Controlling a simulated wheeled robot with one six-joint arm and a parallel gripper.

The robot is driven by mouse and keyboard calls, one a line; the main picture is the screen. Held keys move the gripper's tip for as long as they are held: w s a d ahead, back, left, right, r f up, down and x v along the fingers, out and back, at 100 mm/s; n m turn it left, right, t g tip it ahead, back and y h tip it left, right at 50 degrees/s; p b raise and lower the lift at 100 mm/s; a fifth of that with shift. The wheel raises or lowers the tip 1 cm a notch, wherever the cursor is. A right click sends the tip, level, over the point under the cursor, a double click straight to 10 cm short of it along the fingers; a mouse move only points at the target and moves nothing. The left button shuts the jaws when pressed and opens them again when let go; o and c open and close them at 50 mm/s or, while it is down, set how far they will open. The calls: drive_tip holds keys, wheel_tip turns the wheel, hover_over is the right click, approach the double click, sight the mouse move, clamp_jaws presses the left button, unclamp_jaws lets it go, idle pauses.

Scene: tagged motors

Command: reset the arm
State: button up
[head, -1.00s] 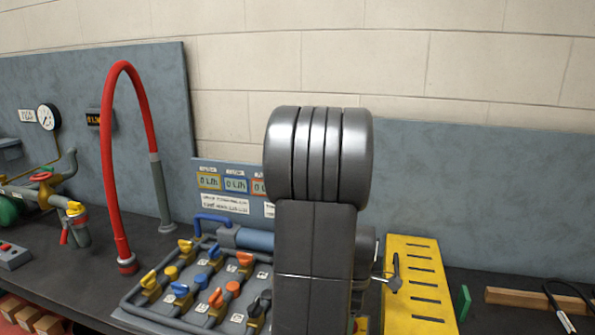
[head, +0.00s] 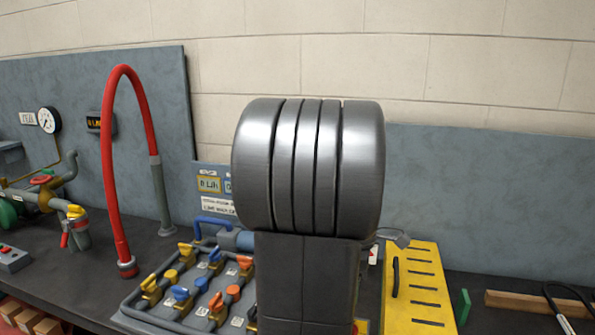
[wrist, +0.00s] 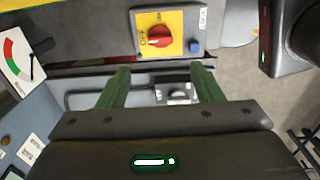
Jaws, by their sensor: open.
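My gripper (wrist: 160,90) shows in the wrist view with two green fingers well apart and nothing between them. Beyond the fingers are a grey fitting and a yellow panel with a red rotary switch (wrist: 159,37). In the head view my arm's large grey joint and dark link fill the middle, and my gripper is hidden there. The arm hides part of the valve board (head: 150,311) and of the labelled panel (head: 212,182) behind it.
A red hose (head: 108,170) arches up at the left of the dark bench. A pressure gauge (head: 48,119) is on the grey back panel. A yellow slotted plate (head: 425,262) lies right of my arm, with a green block (head: 463,306) and a wooden bar (head: 520,300) beyond.

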wheel_tip(320, 180, down, 11)
drive_tip(key=shift+f+b, duration=0.1)
drive_tip(key=shift+b, duration=0.2)
drive_tip(key=shift+f, duration=0.3)
drive_tip(key=m, duration=1.3)
drive_tip(key=shift+m, duration=2.6)
drive_tip(key=shift+r, duration=0.15)
